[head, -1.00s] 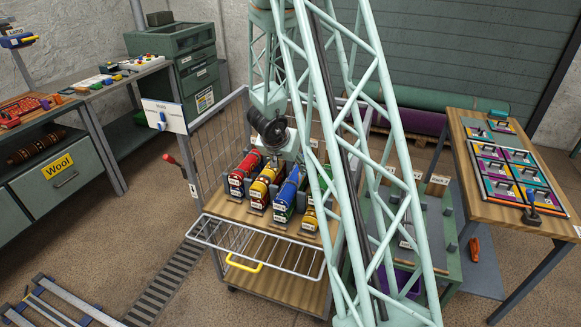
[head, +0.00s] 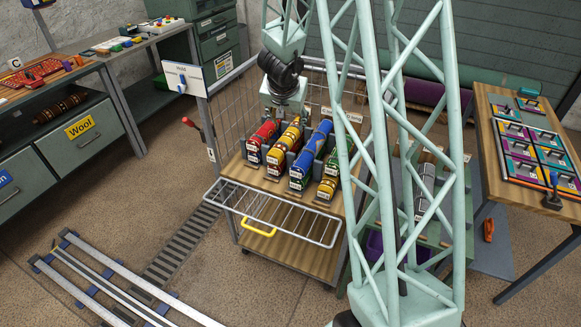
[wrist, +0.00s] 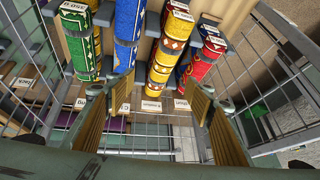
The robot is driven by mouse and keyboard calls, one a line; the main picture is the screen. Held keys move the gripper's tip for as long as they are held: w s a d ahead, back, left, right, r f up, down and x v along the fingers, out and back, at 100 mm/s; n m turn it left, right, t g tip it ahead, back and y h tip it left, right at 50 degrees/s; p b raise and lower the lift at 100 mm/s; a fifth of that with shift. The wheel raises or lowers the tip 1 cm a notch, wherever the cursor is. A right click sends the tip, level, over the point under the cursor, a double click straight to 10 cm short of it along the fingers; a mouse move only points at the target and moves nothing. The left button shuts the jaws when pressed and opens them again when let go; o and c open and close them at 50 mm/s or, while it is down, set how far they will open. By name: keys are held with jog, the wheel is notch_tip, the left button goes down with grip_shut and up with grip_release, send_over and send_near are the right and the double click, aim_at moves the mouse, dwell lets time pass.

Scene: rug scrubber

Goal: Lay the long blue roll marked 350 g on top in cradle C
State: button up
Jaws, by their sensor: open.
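A long blue roll (head: 314,144) lies on top of a green roll in a row of stacked rolls on a wheeled cart. It also shows in the wrist view (wrist: 128,20). Its weight mark is too small to read. Yellow-and-red rolls (head: 286,138) and red rolls (head: 262,134) lie to its left, and a yellow roll (head: 329,180) lies to its right. My gripper (wrist: 150,92) is open and empty, with its fingers spread in the wrist view. In the head view it hangs over the back left of the rolls. I cannot pick out cradle C.
The cart has wire mesh sides and a front wire rack (head: 275,215) with a yellow handle. A low green bench (head: 430,225) with a grey roll stands right of it, partly behind my lattice column. A wooden table (head: 545,205) is further right.

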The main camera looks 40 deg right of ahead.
jog(key=s+a+r+n+t+y, duration=0.2)
jog(key=a+r+n+y, duration=0.1)
jog(key=a+r, duration=1.1)
jog(key=s+a+r+n+y, duration=0.1)
jog(key=s+a+r+n, duration=0.1)
jog(key=s+a+r, duration=0.4)
jog(key=s+a+r+n+y, duration=0.1)
jog(key=s+a+r, duration=0.25)
jog(key=a, duration=0.35)
jog(key=s+a+r+n+g, duration=0.1)
jog(key=s+a+r+n, duration=0.15)
jog(key=s, duration=0.75)
jog(key=s+a+r+n+g, duration=0.1)
jog(key=s+a, duration=0.3)
jog(key=s, duration=0.5)
jog(key=s+d+n+g, duration=0.1)
jog(key=s+d, duration=0.1)
jog(key=s, duration=1.2)
jog(key=shift+d+h, duration=0.2)
jog(key=shift+h, duration=0.2)
jog(key=shift+s, duration=0.1)
jog(key=shift+c, duration=0.5)
